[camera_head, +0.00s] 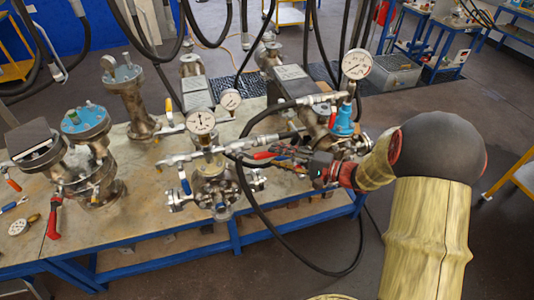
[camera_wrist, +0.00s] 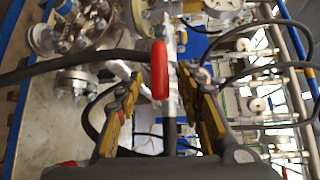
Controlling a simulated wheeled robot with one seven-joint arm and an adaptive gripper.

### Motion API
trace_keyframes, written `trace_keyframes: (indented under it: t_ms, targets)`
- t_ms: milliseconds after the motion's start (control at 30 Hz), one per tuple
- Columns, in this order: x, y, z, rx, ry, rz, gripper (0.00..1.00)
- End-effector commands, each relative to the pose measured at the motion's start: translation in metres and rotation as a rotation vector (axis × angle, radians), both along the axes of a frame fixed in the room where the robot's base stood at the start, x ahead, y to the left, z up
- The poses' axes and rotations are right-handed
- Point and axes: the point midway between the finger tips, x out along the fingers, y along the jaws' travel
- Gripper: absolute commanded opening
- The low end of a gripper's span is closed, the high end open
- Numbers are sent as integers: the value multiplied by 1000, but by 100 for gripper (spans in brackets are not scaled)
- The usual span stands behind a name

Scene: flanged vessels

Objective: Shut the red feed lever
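A red lever handle (camera_head: 263,155) sticks out from the silver pipework in the middle of the bench, close to the tips of my gripper (camera_head: 279,151). In the wrist view the same red handle (camera_wrist: 160,70) stands upright in the picture, in the space between the fingertips. My gripper (camera_wrist: 158,82) is open, with one yellow-and-dark finger on each side of the handle and a visible gap on both sides. I cannot tell how deep the handle lies between the fingers. The handle's pivot is partly hidden behind hoses and pipes.
A black hose (camera_head: 247,205) loops down beside my gripper. Pressure gauges (camera_head: 201,122) and flanged vessels (camera_head: 86,130) crowd the bench (camera_head: 140,218). Another red handle (camera_head: 54,217) hangs at the left, and a tall gauge (camera_head: 356,64) stands on a blue fitting near my wrist.

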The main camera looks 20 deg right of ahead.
Motion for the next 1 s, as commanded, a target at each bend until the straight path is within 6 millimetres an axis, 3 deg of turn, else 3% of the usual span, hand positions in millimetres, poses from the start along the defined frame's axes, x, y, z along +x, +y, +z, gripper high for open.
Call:
trace_keyframes:
  t_ms: [300,667,1000]
  targets:
    - [27,28,-6,-1,2,1,38]
    - [30,31,-6,1,2,0,37]
    - [30,31,-6,0,3,0,18]
